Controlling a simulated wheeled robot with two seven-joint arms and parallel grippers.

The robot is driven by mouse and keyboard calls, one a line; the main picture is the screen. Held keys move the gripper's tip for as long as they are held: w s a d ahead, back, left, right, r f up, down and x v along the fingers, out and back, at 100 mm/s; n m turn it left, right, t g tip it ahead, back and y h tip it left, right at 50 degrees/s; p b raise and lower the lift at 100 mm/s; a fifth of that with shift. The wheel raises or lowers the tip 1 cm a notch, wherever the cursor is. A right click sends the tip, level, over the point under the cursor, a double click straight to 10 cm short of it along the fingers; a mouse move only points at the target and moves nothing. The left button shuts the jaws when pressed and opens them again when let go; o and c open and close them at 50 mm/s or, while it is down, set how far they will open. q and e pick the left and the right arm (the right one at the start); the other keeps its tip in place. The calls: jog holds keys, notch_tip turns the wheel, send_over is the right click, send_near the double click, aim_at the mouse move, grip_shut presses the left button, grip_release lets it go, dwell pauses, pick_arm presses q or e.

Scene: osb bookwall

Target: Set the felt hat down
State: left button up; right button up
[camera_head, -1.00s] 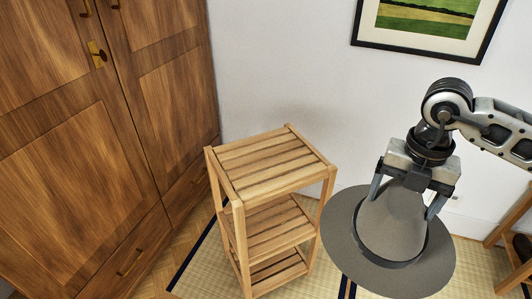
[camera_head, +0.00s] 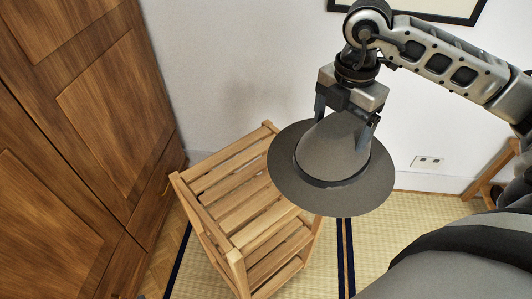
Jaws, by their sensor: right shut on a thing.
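The grey felt hat (camera_head: 330,172) has a wide flat brim and a dark band around its crown. My right gripper (camera_head: 343,122) is shut on the crown, with one finger on each side. The hat is held brim down, and in the picture it overlaps the right part of the slatted wooden shelf unit's top (camera_head: 222,186). The hat appears to be above that top; the exact gap cannot be told. My left gripper is not in view.
A wooden wardrobe (camera_head: 100,110) stands along the left. A white wall (camera_head: 240,60) with a socket (camera_head: 428,162) is behind the shelf. Another wooden piece (camera_head: 490,178) stands at the right edge. The shelf's left top is bare.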

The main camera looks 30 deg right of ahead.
jog(key=p, duration=0.1)
send_near(280, 152)
jog(key=s+d+f, duration=0.2)
jog(key=s+d, duration=0.1)
jog(key=shift+f, duration=0.3)
jog(key=f, duration=0.1)
jog(key=w+a+f, duration=0.1)
jog(key=f, duration=0.1)
jog(key=w+a+f, duration=0.1)
jog(key=shift+a+f, duration=0.1)
jog(key=shift+f, duration=0.1)
jog(key=shift+w+a+f, duration=0.25)
jog(key=shift+w+f, duration=0.05)
jog(key=shift+f, duration=0.15)
jog(key=shift+w+a+f+p, duration=0.15)
jog(key=shift+f+p, duration=0.15)
jog(key=shift+f, duration=0.65)
jog(key=shift+w+a+f+p, duration=0.1)
jog(key=shift+f+p, duration=0.2)
jog(key=shift+f, duration=0.65)
jog(key=o, duration=1.2)
jog(key=shift+c, duration=0.2)
notch_tip(280, 152, up, 12)
jog(key=shift+b, duration=0.4)
